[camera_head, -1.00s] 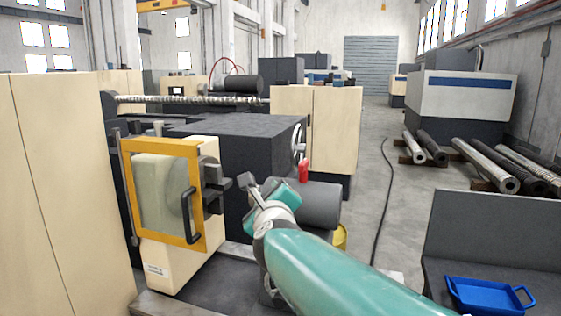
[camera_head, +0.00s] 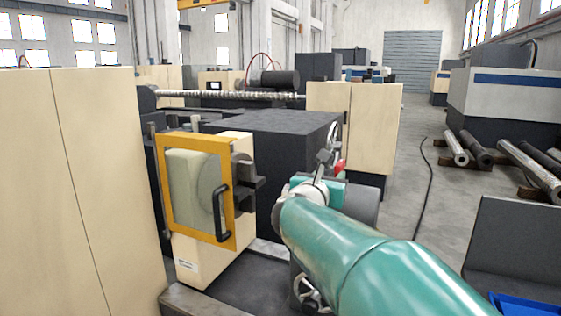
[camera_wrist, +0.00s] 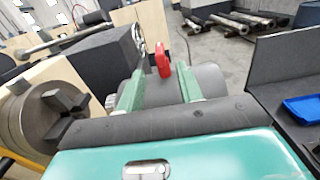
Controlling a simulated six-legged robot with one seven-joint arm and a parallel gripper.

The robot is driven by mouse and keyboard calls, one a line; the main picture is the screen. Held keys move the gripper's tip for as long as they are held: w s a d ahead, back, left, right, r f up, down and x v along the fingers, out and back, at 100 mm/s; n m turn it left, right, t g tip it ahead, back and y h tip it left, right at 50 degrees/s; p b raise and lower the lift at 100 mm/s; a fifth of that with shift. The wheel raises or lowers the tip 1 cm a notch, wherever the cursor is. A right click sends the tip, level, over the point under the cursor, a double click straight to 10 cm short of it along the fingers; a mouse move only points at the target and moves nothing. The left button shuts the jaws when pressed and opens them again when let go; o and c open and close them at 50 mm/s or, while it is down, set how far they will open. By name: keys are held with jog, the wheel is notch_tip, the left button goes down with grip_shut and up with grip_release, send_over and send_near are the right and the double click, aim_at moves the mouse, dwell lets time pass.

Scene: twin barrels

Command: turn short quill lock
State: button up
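A short red lever (camera_head: 339,166), likely the quill lock, stands up on a dark grey cylinder (camera_head: 362,203) at the right of the lathe. In the head view my gripper (camera_head: 318,178) partly covers it. The lever's base is partly hidden, and contact cannot be seen.
A spoked handwheel (camera_head: 333,142) is close behind the lever. The chuck (camera_wrist: 42,118) and yellow-framed guard (camera_head: 198,190) are at left. Another handwheel (camera_head: 308,294) sits below my arm. A dark panel (camera_head: 515,245) and blue tray (camera_head: 522,305) are at right.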

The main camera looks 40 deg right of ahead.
aim_at(340, 162)
jog(key=x, duration=1.1)
jog(key=shift+w+d, duration=0.15)
jog(key=shift+c, duration=0.3)
grip_shut()
